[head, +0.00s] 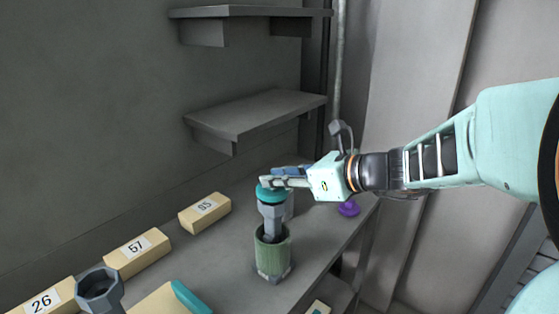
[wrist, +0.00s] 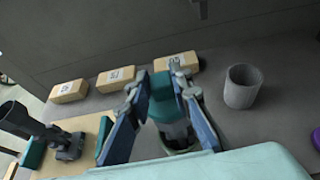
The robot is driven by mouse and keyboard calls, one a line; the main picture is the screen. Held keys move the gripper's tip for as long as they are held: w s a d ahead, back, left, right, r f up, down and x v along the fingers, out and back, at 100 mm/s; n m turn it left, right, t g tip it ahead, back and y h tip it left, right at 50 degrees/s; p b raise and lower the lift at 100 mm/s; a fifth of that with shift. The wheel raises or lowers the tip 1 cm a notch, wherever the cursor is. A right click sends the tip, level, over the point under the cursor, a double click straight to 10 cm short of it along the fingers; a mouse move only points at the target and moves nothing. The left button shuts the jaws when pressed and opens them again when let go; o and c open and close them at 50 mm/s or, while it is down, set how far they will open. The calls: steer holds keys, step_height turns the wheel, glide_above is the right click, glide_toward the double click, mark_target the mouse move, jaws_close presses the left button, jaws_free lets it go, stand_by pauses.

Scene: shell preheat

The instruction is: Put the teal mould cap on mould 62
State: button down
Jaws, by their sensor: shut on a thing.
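My gripper (head: 279,181) is shut on the teal mould cap (head: 270,194), seen between the fingers (wrist: 159,84) in the wrist view (wrist: 161,108). The cap's grey lower part (head: 272,220) points down into the mouth of a green cylinder (head: 272,255) on the bench. I cannot tell whether it touches the cylinder's inside. In the wrist view the green cylinder (wrist: 182,151) is mostly hidden behind the cap and my gripper. No label reading 62 can be made out.
Cream blocks labelled 26 (head: 43,300), 57 (head: 137,252) and one hard to read (head: 205,213) line the bench's wall side. A grey hexagonal-topped piece (head: 100,288) stands front left. A grey cup (wrist: 242,88) and purple item (head: 348,209) lie right. Shelves (head: 255,112) hang above.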

steer(key=shift+f+b, duration=0.5)
steer(key=shift+f, duration=0.15)
steer(key=c, duration=2)
jaws_free()
steer(key=shift+r, duration=0.1)
steer(key=p+v, duration=0.4)
steer(key=v, duration=0.7)
steer(key=shift+p, duration=0.4)
